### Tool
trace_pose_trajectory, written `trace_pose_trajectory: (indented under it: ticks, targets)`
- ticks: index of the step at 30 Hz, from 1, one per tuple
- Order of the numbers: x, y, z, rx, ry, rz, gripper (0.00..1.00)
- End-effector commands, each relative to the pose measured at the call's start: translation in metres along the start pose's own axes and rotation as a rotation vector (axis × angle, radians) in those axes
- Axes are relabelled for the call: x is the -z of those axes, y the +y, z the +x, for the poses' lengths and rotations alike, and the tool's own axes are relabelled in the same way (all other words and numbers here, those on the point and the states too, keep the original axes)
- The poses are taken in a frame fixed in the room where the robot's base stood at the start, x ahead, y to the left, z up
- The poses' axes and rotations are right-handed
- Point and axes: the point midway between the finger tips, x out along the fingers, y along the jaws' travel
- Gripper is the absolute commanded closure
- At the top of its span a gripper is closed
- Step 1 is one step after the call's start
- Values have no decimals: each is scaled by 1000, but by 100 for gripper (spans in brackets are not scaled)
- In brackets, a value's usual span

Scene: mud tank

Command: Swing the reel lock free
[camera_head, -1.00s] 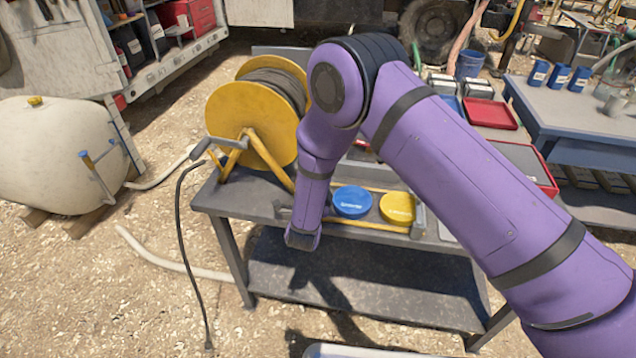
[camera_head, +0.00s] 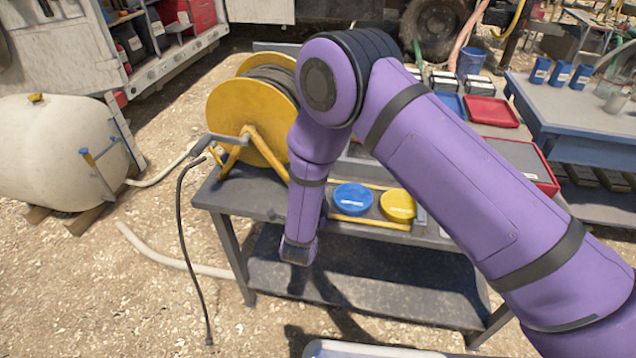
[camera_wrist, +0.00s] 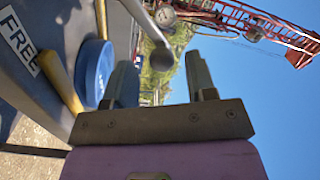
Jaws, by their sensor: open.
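The yellow reel (camera_head: 240,120) with dark hose stands on the left end of the grey bench. In the wrist view, a grey lever with a round knob (camera_wrist: 162,58) reaches down from the top; I take it as the reel lock. A white label reading FREE (camera_wrist: 19,42) is on the grey surface to its left. My gripper (camera_wrist: 161,82) is open, and the knob appears in line with the gap between its fingers. I cannot tell whether they touch. The head view hides the fingers and the lever behind my arm.
A blue disc (camera_head: 352,199) and a yellow disc (camera_head: 397,205) lie on the bench beside my arm. The blue disc is close to one finger in the wrist view (camera_wrist: 95,72). A black hose (camera_head: 183,250) hangs at the bench's left. A white tank (camera_head: 60,155) stands further left.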

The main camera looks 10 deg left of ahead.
Motion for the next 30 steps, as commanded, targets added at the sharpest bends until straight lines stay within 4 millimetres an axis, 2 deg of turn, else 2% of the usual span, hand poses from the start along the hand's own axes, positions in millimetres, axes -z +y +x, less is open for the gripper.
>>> trace_pose_trajectory:
  ticks: [1,6,12,30]
  targets:
    - [0,0,-11,1,-3,-2,49]
    - [0,0,-39,1,-3,0,49]
    - [-1,-1,-59,1,-2,0,49]
    - [0,-2,-61,1,-2,2,49]
